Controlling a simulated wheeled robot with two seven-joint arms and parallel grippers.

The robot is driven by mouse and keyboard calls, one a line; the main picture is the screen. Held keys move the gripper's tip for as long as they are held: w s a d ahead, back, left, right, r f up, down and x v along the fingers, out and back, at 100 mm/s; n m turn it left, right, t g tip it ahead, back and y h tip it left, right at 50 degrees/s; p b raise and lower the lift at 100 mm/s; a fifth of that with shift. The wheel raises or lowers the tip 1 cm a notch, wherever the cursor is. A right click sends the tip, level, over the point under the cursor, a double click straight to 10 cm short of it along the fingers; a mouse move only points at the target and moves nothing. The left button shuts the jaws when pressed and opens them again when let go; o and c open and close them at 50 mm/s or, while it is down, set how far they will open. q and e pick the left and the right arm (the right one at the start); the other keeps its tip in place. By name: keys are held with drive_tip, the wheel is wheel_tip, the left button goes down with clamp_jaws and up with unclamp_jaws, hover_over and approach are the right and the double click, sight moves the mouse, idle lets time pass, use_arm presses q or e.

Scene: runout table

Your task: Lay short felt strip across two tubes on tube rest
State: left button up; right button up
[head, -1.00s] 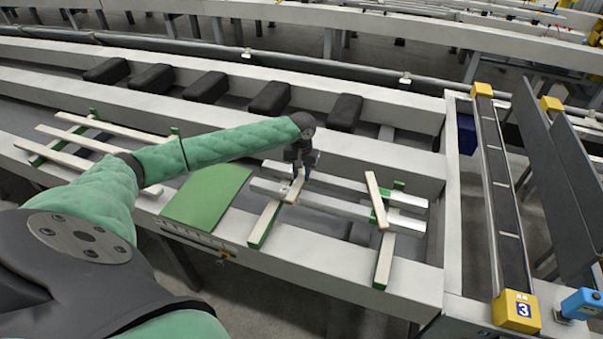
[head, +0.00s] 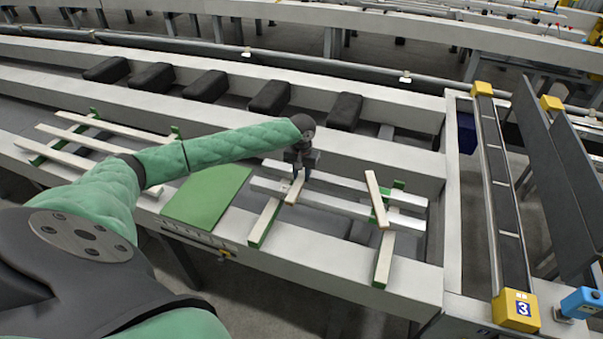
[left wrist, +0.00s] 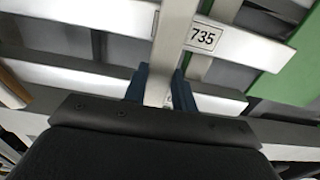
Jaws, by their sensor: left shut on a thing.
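Two silver tubes, the far one (head: 345,177) and the near one (head: 338,205), lie side by side on the tube rest, whose green and pale bars, one left (head: 264,223) and one right (head: 384,260), show under them. A short pale felt strip (head: 294,189) is at the left part of the tubes. My left gripper (head: 302,177) is shut on this strip from above. In the left wrist view the strip (left wrist: 173,42) runs between the dark blue fingers (left wrist: 161,92), crossing the tubes. I cannot tell whether it touches them. Another short strip (head: 376,198) lies across both tubes on the right. My right gripper is not in view.
A green mat (head: 207,195) lies left of the tubes; its edge shows in the left wrist view (left wrist: 287,70). More pale strips (head: 95,147) lie on a rack at the left. Black blocks (head: 268,98) line the trough behind. A conveyor (head: 503,180) stands at the right.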

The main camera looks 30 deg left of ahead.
sight(302, 176)
use_arm(q)
drive_tip(key=o, duration=1.1)
drive_tip(key=shift+c, duration=0.2)
drive_tip(key=shift+o, duration=0.2)
drive_tip(key=shift+r, duration=0.15)
wheel_tip(302, 176, up, 2)
drive_tip(key=shift+r+b, duration=0.1)
drive_tip(key=shift+b, duration=0.7)
wheel_tip(302, 176, up, 4)
drive_tip(key=shift+f+b, duration=0.1)
drive_tip(key=shift+b, duration=0.45)
drive_tip(key=shift+r, duration=0.75)
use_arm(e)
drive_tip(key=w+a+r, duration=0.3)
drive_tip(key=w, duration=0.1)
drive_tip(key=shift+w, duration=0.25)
